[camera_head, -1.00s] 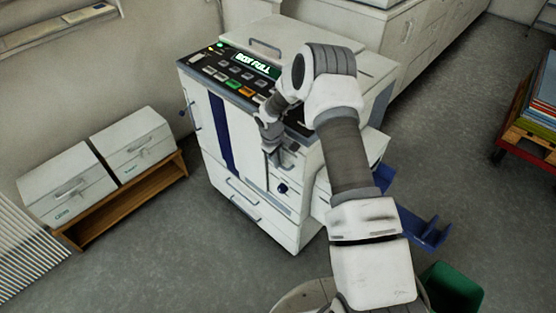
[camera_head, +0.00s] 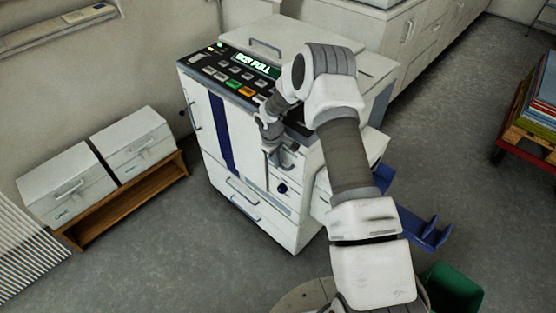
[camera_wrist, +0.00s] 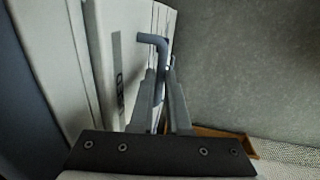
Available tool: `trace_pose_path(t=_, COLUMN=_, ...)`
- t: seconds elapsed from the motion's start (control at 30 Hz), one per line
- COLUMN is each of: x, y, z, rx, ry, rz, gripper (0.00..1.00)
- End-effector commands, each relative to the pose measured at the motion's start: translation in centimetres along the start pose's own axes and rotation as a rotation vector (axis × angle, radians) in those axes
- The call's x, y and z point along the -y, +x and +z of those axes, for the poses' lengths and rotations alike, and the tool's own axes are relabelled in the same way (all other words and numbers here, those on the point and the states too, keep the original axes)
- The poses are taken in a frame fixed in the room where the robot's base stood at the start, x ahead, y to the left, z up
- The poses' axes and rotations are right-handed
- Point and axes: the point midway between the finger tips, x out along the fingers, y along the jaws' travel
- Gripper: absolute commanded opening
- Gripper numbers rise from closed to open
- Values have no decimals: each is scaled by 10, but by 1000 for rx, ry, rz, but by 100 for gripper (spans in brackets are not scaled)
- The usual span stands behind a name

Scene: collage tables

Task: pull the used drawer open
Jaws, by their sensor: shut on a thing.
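My gripper (camera_wrist: 165,85) is shut on a grey bent bar handle (camera_wrist: 155,40) on a white front panel (camera_wrist: 106,60). The panel carries a dark upright label strip that I cannot read clearly. In the head view my gripper (camera_head: 273,155) is at the upper right front of the white machine (camera_head: 225,150), below its control panel, and my arm hides part of this side. I cannot tell from these views whether the drawer is shut or slightly out.
A dark blue knob (camera_head: 282,188) sits below the gripper. Low drawers (camera_head: 243,197) are at the machine's base. Two white boxes (camera_head: 66,186) stand on a wooden shelf (camera_head: 130,205) at left. A blue tray (camera_head: 428,232) and green bin (camera_head: 452,288) are at right. The front floor is clear.

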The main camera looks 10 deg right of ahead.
Motion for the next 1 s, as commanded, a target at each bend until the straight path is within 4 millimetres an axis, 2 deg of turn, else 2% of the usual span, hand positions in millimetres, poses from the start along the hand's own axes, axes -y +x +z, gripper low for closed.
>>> trace_pose_path(t=0.17, x=3, y=-1, z=0, rx=0, ry=-1, rz=1, gripper=0)
trace_pose_path(t=0.37, x=26, y=-4, z=-1, rx=0, ry=-4, rz=1, gripper=0)
trace_pose_path(t=0.57, x=72, y=-10, z=-2, rx=0, ry=-7, rz=1, gripper=0)
trace_pose_path(t=0.8, x=134, y=-21, z=-3, rx=-1, ry=-7, rz=1, gripper=0)
trace_pose_path(t=1.0, x=178, y=-30, z=-3, rx=-1, ry=-5, rz=0, gripper=0)
